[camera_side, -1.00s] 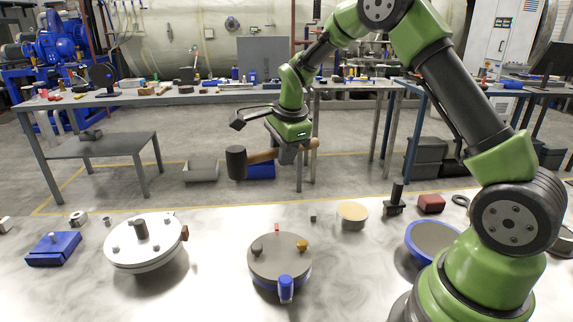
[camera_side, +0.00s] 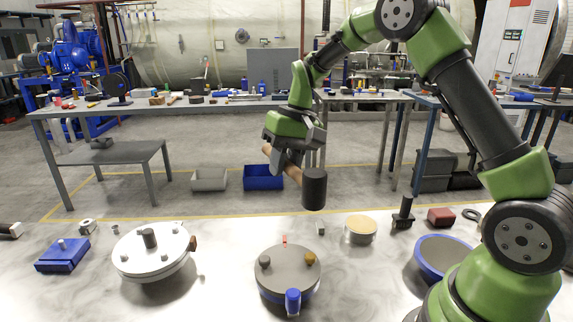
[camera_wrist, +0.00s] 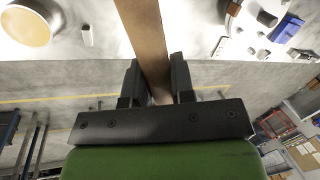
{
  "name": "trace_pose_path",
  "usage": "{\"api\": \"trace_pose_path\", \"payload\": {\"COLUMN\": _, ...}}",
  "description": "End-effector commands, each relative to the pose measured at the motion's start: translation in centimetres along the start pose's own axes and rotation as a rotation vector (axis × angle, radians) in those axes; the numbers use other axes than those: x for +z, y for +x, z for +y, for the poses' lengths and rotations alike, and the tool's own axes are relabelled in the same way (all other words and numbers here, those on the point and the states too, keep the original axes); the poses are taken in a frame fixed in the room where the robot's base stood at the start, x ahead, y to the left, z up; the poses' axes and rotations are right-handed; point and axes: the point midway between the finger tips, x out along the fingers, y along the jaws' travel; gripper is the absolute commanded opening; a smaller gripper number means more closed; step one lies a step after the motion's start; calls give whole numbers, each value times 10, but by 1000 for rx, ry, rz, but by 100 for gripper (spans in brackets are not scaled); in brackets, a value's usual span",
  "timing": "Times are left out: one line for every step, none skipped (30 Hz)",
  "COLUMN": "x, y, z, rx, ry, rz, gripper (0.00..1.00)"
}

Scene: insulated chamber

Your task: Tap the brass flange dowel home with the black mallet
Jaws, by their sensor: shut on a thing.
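The black mallet has a dark cylindrical head (camera_side: 314,188) and a wooden handle (camera_side: 281,165). My gripper (camera_wrist: 157,82) is shut on the handle, which runs between both fingers in the wrist view. In the side view my gripper (camera_side: 294,145) holds the mallet in the air, with its head hanging low at the right. A grey round flange (camera_side: 280,275) with a blue handle stands on the bench below. A small brass-coloured peg (camera_side: 310,258), which looks like the dowel, stands up on its right side, apart from and below the mallet head.
A white round flange (camera_side: 135,262) with pegs and a blue block (camera_side: 63,254) stand at the left.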

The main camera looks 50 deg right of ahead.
Motion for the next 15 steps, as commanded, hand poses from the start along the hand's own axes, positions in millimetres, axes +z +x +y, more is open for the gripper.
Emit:
{"api": "trace_pose_path", "payload": {"x": 0, "y": 0, "z": 0, "rx": 0, "ry": -4, "rz": -1, "gripper": 0}}
{"api": "trace_pose_path", "payload": {"x": 0, "y": 0, "z": 0, "rx": 0, "ry": -5, "rz": -1, "gripper": 0}}
{"api": "trace_pose_path", "payload": {"x": 0, "y": 0, "z": 0, "rx": 0, "ry": -5, "rz": -1, "gripper": 0}}
{"api": "trace_pose_path", "payload": {"x": 0, "y": 0, "z": 0, "rx": 0, "ry": -4, "rz": -1, "gripper": 0}}
{"api": "trace_pose_path", "payload": {"x": 0, "y": 0, "z": 0, "rx": 0, "ry": -4, "rz": -1, "gripper": 0}}
{"api": "trace_pose_path", "payload": {"x": 0, "y": 0, "z": 0, "rx": 0, "ry": -3, "rz": -1, "gripper": 0}}
{"api": "trace_pose_path", "payload": {"x": 0, "y": 0, "z": 0, "rx": 0, "ry": -3, "rz": -1, "gripper": 0}}
{"api": "trace_pose_path", "payload": {"x": 0, "y": 0, "z": 0, "rx": -1, "ry": -3, "rz": -1, "gripper": 0}}
{"api": "trace_pose_path", "payload": {"x": -1, "y": 0, "z": 0, "rx": -4, "ry": -3, "rz": -1, "gripper": 0}}
{"api": "trace_pose_path", "payload": {"x": 0, "y": 1, "z": 0, "rx": -3, "ry": -3, "rz": -2, "gripper": 0}}
{"api": "trace_pose_path", "payload": {"x": 0, "y": 2, "z": 0, "rx": -3, "ry": -3, "rz": -2, "gripper": 0}}
{"api": "trace_pose_path", "payload": {"x": 0, "y": 4, "z": 1, "rx": -3, "ry": -3, "rz": -2, "gripper": 0}}
{"api": "trace_pose_path", "payload": {"x": 0, "y": 6, "z": 2, "rx": -3, "ry": -2, "rz": -3, "gripper": 0}}
{"api": "trace_pose_path", "payload": {"x": 0, "y": 9, "z": 2, "rx": -3, "ry": -2, "rz": -4, "gripper": 0}}
{"api": "trace_pose_path", "payload": {"x": 0, "y": 13, "z": 3, "rx": -2, "ry": -2, "rz": -4, "gripper": 0}}
